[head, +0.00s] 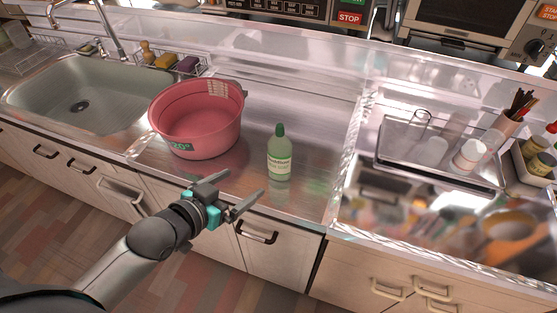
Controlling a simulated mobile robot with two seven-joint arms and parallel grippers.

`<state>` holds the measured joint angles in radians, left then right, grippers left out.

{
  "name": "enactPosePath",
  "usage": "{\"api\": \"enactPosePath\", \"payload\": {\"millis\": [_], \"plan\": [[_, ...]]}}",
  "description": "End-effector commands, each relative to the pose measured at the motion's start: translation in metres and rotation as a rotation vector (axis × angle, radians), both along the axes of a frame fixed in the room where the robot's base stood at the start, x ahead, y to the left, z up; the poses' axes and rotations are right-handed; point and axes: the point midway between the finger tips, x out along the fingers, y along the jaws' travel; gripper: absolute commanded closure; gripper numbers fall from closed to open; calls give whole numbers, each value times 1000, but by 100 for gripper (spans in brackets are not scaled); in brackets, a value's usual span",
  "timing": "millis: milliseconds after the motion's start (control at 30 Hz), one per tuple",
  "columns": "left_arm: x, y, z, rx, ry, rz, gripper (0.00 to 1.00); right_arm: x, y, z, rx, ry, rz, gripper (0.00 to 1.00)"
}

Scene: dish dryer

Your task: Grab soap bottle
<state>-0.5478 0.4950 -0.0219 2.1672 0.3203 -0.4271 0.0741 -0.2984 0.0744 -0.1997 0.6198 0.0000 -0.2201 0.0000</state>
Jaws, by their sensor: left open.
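The soap bottle (280,158) is pale green with a darker green cap and a light label. It stands upright on the metal counter (318,125), right of the pink basin. My left gripper (245,190) is open and empty, in front of the counter's edge and to the lower left of the bottle. Its fingers point right and up toward the bottle and do not touch it. My right gripper is not in view.
The pink basin (198,120) stands close left of the bottle. A sink (75,90) with a faucet (112,30) is at the far left. A metal tray (395,155) with cups is at the right. The counter right of the bottle is clear.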

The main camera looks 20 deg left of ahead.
Motion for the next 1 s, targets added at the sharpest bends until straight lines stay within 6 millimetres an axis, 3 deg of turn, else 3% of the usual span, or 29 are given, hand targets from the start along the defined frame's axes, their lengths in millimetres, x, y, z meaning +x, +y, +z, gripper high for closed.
{"api": "enactPosePath", "payload": {"millis": [100, 233, 800, 1000], "plan": [[0, -9, 20, -12, -36, -27, 0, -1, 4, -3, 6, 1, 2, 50], [5, -13, 24, -16, -48, -35, 0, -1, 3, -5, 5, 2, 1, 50], [74, -33, -6, -16, -49, -34, 0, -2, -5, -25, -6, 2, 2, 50], [87, -37, -12, -15, -47, -35, 0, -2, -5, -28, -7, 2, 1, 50]]}}
